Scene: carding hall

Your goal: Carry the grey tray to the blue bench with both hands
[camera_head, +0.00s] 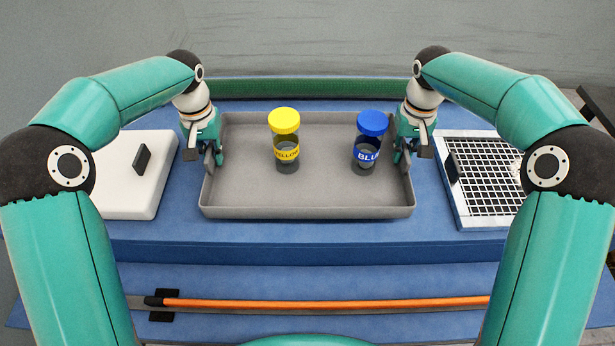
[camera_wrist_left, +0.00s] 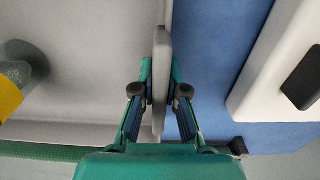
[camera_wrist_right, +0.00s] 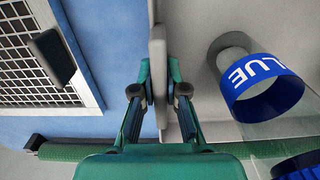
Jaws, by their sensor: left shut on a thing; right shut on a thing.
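The grey tray (camera_head: 310,193) is level over the blue bench (camera_head: 330,229); I cannot tell whether it touches the top. My left gripper (camera_head: 214,154) is shut on the tray's left wall, which shows between its fingers in the left wrist view (camera_wrist_left: 161,70). My right gripper (camera_head: 402,154) is shut on the tray's right wall, which the right wrist view also shows (camera_wrist_right: 157,75). Inside the tray, a jar with a yellow lid (camera_head: 285,122) stands upright left of centre. A jar with a blue lid (camera_head: 372,124) stands upright near the right wall.
A white box with a black handle (camera_head: 128,190) lies left of the tray. A green ribbed strip (camera_head: 310,87) runs behind. An orange rod (camera_head: 320,303) lies along a lower blue ledge in front.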

